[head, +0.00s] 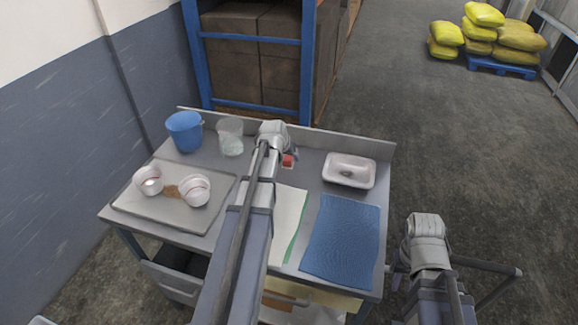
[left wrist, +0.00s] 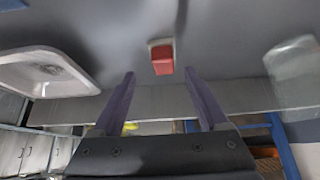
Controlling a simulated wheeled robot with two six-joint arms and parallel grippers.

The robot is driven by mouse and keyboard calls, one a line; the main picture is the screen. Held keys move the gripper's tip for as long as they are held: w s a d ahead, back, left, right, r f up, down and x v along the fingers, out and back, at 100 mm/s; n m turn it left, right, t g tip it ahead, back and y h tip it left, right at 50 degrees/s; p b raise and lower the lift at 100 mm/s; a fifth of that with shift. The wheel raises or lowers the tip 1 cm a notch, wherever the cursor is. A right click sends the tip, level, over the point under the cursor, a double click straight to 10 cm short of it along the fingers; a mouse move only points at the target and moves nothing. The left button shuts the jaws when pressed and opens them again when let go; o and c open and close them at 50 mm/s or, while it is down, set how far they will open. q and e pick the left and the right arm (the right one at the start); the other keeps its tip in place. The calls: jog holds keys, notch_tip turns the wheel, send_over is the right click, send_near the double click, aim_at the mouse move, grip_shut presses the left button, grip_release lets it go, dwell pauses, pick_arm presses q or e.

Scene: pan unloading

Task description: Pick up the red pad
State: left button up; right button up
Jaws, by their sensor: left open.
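The red pad (head: 288,160) is a small red block with a pale base on the grey table, just right of my left wrist in the head view. In the left wrist view the red pad (left wrist: 163,62) lies ahead of and between the fingertips of my left gripper (left wrist: 159,73). The left gripper is open, with nothing between its fingers, and the pad appears apart from them. My right arm's wrist shows at the right, beside the table; its jaws cannot be made out.
A white tub (head: 349,170), clear container (head: 230,137) and blue bucket (head: 184,131) stand along the back. A tray (head: 150,209) with two white cups is at left. A blue mat (head: 343,240) and white sheet (head: 287,215) lie in front. A raised back edge (head: 340,139) borders the table.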

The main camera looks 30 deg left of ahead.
aim_at(288, 158)
pick_arm(q)
jog(key=shift+a+b+x, duration=0.15)
jog(key=shift+b+x, duration=0.9)
jog(key=shift+x, duration=0.4)
jog(key=shift+a+b+x, duration=0.15)
jog(key=shift+b+x, duration=0.85)
jog(key=shift+x, duration=0.45)
jog(key=shift+r, duration=0.2)
grip_shut()
